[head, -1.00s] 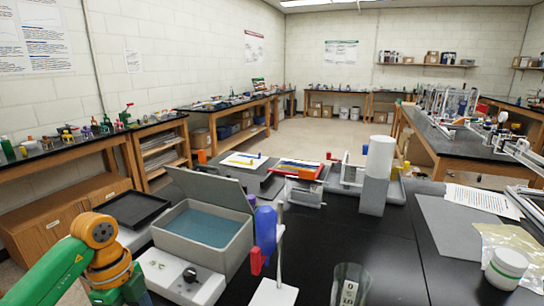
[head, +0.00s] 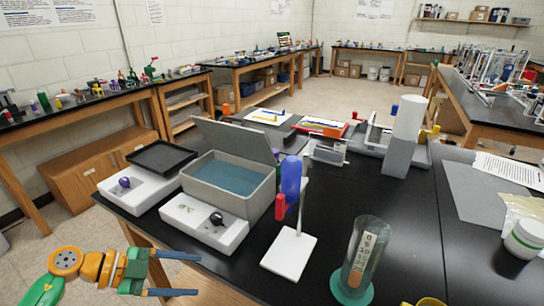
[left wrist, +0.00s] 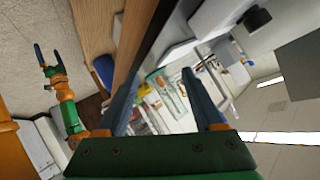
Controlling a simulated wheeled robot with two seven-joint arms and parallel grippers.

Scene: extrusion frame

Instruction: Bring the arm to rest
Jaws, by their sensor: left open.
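My left gripper (head: 198,275) is at the lower left of the head view, beside the front edge of the black bench and over the floor side. Its two blue-grey fingers are apart with nothing between them. They also show, spread and empty, in the left wrist view (left wrist: 158,88). At the left of that view another green and orange arm of mine ends in a small gripper (left wrist: 47,53), whose two dark fingers look apart and empty. In the head view my right gripper does not show.
A white jar (head: 525,238) stands at right. Floor at left is free.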

